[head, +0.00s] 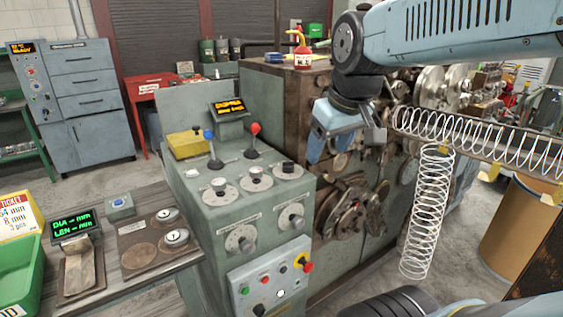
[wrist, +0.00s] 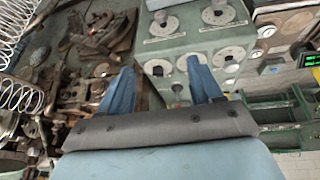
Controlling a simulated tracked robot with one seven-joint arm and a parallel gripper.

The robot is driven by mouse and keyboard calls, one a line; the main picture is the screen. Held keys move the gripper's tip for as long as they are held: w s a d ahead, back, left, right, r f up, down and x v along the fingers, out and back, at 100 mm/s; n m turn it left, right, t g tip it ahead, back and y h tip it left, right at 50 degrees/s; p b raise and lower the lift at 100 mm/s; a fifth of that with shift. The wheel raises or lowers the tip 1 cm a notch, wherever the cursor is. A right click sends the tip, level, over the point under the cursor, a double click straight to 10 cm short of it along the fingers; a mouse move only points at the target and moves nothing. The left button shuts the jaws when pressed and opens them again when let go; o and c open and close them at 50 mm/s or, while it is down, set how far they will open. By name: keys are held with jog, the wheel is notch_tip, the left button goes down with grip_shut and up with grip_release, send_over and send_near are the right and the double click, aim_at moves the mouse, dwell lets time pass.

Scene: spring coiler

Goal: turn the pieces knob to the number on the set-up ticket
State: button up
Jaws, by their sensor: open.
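The set-up ticket (head: 18,215) stands at the left edge in the head view, partly cut off. Its lines seem to read 54 mm, 8 mm and 3 pcs. The grey-green control console (head: 212,222) carries several round dial knobs, such as an upper left one (head: 219,187), a lower left one (head: 240,238) and a lower right one (head: 291,215). Their labels are too small to read, so I cannot tell which is the pieces knob. My gripper (head: 335,145) is open and empty, right of the console and above its top. Dials (wrist: 219,12) also show beyond the fingers (wrist: 160,66) in the wrist view.
Blue and red levers (head: 254,130) rise from the console, with a small display (head: 229,108) behind. A button panel (head: 270,282) is on its front. The coiling machine (head: 345,200) and hanging springs (head: 428,210) are at right. A bench with gauges (head: 165,215) is at left.

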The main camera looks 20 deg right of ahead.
jog(key=w+r+n+g, duration=0.15)
jog(key=w+n, duration=0.45)
jog(key=w, duration=0.6)
jog(key=n+g, duration=0.3)
jog(key=n, duration=0.3)
send_near(289, 162)
jog(key=shift+t, duration=0.25)
notch_tip(289, 162, down, 10)
jog(key=shift+w+a+r, duration=0.1)
jog(key=shift+w, duration=0.05)
